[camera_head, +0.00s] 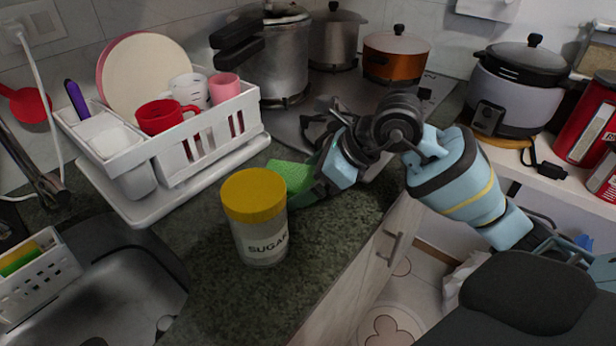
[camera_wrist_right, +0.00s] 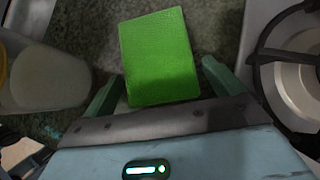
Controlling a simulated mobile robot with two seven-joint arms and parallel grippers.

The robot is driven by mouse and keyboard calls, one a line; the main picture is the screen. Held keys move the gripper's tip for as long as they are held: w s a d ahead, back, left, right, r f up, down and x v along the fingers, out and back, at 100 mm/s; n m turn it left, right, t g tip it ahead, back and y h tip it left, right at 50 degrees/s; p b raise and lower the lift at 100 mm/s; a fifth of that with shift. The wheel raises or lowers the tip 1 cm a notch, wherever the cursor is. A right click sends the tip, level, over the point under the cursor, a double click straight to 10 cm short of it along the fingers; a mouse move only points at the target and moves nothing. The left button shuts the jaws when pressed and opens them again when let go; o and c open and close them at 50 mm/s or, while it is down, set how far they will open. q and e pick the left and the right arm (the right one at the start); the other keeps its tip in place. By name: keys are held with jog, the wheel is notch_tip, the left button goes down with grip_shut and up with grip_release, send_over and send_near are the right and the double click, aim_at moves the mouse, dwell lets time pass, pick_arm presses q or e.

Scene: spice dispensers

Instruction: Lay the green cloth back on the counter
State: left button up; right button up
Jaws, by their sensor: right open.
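The green cloth (camera_head: 292,175) shows on the dark counter (camera_head: 325,235), behind and right of the sugar jar and partly hidden by my right gripper. In the right wrist view the cloth (camera_wrist_right: 158,55) is a flat green rectangle, with counter visible around it. My right gripper (camera_head: 303,188) is low over the counter at the cloth. In the wrist view its two fingers (camera_wrist_right: 163,88) stand apart on either side of the cloth's near end, with gaps between. I cannot tell whether the cloth lies fully flat. My left gripper is not in view.
The yellow-lidded sugar jar (camera_head: 258,238) stands close left of my right gripper. A white dish rack (camera_head: 190,160) is behind left, the sink (camera_head: 110,290) front left. The stove (camera_head: 285,128) with pots is behind. The counter's front edge drops to a cabinet.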

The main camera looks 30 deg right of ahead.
jog(key=shift+r, duration=0.15)
jog(key=shift+r+p, duration=0.3)
jog(key=v, duration=1.2)
jog(key=shift+r, duration=0.2)
